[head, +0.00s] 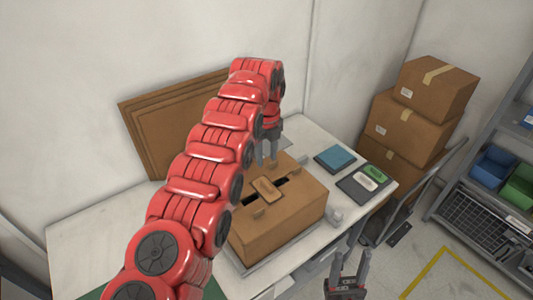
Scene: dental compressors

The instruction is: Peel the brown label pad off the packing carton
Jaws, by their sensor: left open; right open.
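The packing carton (280,228) is a brown box standing on the white table, with dark slots in its top. The brown label pad (266,188) is a small rounded piece on the carton's top, between two dark slot parts. My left gripper (267,164) points down over the carton's far edge, behind the pad and apart from it in the picture. It is open and holds nothing that I can see. My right gripper (350,272) is open and empty, low in front of the table, with its fingers pointing up. My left arm hides the carton's left side.
A blue pad (335,158) and a grey tray (352,191) with green and white pieces lie right of the carton. A small grey object (336,214) sits beside it. Flat brown boards (143,138) lean on the wall. Stacked cartons (432,88) and a shelf (478,215) stand right.

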